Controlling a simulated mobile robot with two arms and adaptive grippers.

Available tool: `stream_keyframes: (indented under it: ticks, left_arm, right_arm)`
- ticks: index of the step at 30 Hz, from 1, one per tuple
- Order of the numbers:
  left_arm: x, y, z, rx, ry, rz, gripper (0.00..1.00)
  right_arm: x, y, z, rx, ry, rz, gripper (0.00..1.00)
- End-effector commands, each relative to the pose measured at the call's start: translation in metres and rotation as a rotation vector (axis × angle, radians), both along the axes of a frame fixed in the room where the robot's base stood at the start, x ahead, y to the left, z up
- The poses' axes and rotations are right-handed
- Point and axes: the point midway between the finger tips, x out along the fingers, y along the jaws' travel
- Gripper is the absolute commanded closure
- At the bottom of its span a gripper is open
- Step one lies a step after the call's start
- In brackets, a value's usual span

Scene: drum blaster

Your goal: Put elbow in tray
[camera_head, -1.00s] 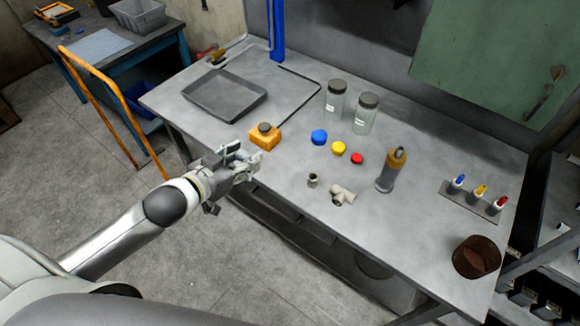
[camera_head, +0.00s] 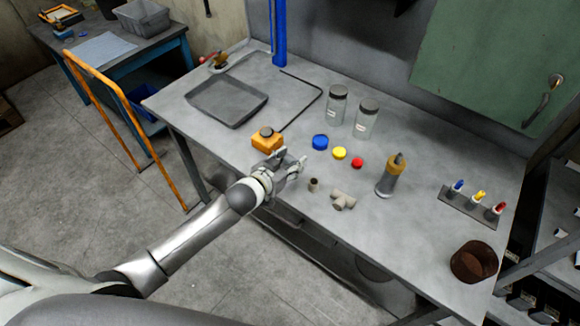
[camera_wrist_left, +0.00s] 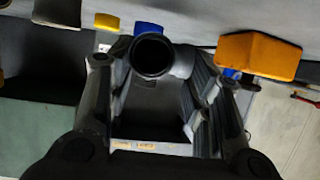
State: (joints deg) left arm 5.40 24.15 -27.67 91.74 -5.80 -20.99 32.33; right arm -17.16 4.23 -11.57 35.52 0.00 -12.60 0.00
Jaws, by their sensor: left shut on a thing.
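The grey elbow (camera_wrist_left: 182,60) is between the fingers of my left gripper (camera_head: 291,162) in the left wrist view, its round dark opening facing the camera. The gripper is shut on it, over the front part of the workbench. In the head view the elbow is too small and covered to make out clearly. The dark grey rectangular tray (camera_head: 226,97) lies empty at the bench's left end, beyond the gripper and to its left. My right gripper is not in view.
An orange box (camera_head: 267,141) with a dark cap stands between gripper and tray. Blue, yellow and red caps (camera_head: 340,153), a small pipe piece (camera_head: 313,185) and a pipe tee (camera_head: 343,200) lie right of the gripper. Two glass jars (camera_head: 366,118) stand behind.

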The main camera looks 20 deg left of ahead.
Motion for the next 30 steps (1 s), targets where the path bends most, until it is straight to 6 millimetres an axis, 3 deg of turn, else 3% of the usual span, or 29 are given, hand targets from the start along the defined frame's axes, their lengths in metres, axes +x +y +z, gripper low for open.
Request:
stream_keyframes:
  ticks: [6,20,21,26,30]
  left_arm:
    - [0.002,-0.002,-0.022,-0.003,0.000,0.001,0.83]
    - [0.002,-0.002,-0.031,-0.002,-0.002,-0.001,0.83]
    - [0.001,-0.001,-0.032,-0.001,0.000,-0.001,0.52]
    - [0.001,-0.001,-0.031,-0.001,0.000,-0.001,0.32]
    - [0.001,-0.001,-0.031,-0.001,0.000,0.000,0.32]
  right_arm:
    - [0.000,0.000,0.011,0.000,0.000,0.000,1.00]
    - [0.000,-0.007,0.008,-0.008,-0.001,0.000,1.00]
    - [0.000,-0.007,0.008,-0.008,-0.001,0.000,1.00]
    - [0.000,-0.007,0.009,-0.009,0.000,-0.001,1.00]
    - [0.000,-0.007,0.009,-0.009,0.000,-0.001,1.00]
